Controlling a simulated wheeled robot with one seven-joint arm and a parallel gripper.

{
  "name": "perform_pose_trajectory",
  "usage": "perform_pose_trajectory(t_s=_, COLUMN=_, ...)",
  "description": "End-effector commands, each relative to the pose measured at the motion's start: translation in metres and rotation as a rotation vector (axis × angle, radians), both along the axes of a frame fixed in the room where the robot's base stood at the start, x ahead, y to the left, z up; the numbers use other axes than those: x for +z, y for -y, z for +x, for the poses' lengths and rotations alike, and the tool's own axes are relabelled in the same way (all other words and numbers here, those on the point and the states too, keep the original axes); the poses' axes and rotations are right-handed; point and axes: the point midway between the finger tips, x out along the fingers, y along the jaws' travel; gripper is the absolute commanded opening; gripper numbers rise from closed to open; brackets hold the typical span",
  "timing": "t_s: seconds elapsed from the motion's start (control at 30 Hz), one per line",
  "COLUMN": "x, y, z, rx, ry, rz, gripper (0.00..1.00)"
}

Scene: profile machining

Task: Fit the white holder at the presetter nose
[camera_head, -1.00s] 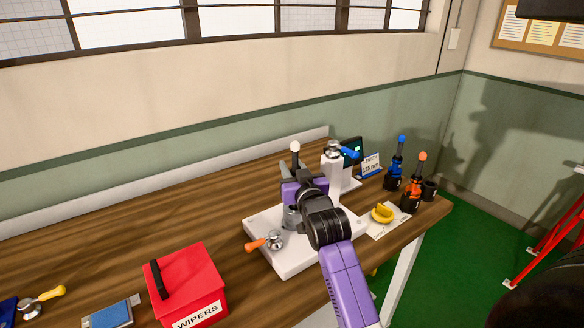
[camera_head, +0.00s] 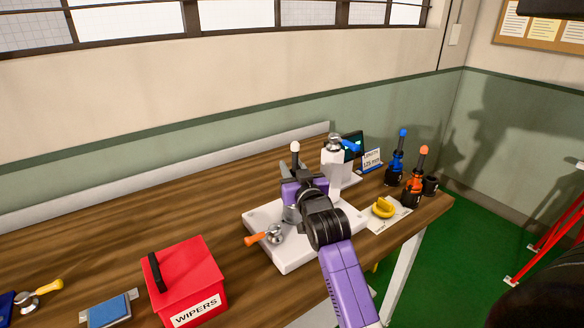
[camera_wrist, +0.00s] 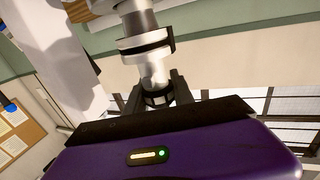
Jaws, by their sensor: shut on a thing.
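The white holder, with a white ball tip (camera_head: 295,146), stands about upright in my gripper (camera_head: 297,190) over the white presetter (camera_head: 290,258). In the wrist view the black fingers (camera_wrist: 158,88) are shut on a dark ring of the holder. Its silver flange (camera_wrist: 143,45) lies in line with a silver cylinder (camera_wrist: 133,12), which looks like the presetter nose. The grey nose (camera_head: 291,214) is partly hidden behind my gripper in the head view. I cannot tell whether the holder is fully seated. An orange-handled lever (camera_head: 257,239) sits at the left of the presetter base.
The presetter column (camera_head: 336,168) with its screen (camera_head: 352,146) stands just behind my gripper. A blue-tipped holder (camera_head: 397,158) and an orange-tipped holder (camera_head: 416,178) stand at right. A yellow part (camera_head: 383,208) lies on paper. A red WIPERS box (camera_head: 187,280) is at front left.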

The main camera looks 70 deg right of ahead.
Motion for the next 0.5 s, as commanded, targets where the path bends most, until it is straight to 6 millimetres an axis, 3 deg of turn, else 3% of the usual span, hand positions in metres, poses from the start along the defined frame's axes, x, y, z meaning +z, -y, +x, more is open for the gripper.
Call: perform_pose_trajectory(t_s=0.5, x=-0.011, y=0.000, z=0.000, rx=0.000, ry=0.002, rz=-0.002, gripper=0.00)
